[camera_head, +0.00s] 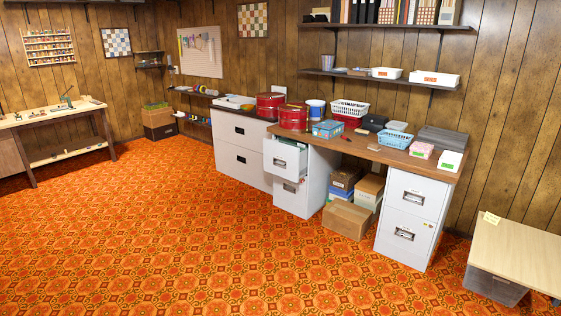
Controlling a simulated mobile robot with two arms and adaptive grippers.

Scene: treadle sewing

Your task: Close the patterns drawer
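A light grey filing pedestal (313,180) stands under the left part of the wooden desk. Its top drawer (278,163) is pulled out toward the room, and its open inside shows above the front panel. The front has a dark handle recess. The drawer below it (289,191) looks shut. I cannot read any label, so I cannot confirm that the open drawer is the patterns drawer; it is the only drawer I see standing open. Neither of my grippers is in view.
The desk top (377,153) carries baskets, boxes and red tins. Cardboard boxes (346,220) sit on the floor right of the pedestal. Another cabinet (408,217) and a low table (513,250) stand further right. The orange patterned carpet (180,220) is clear in front.

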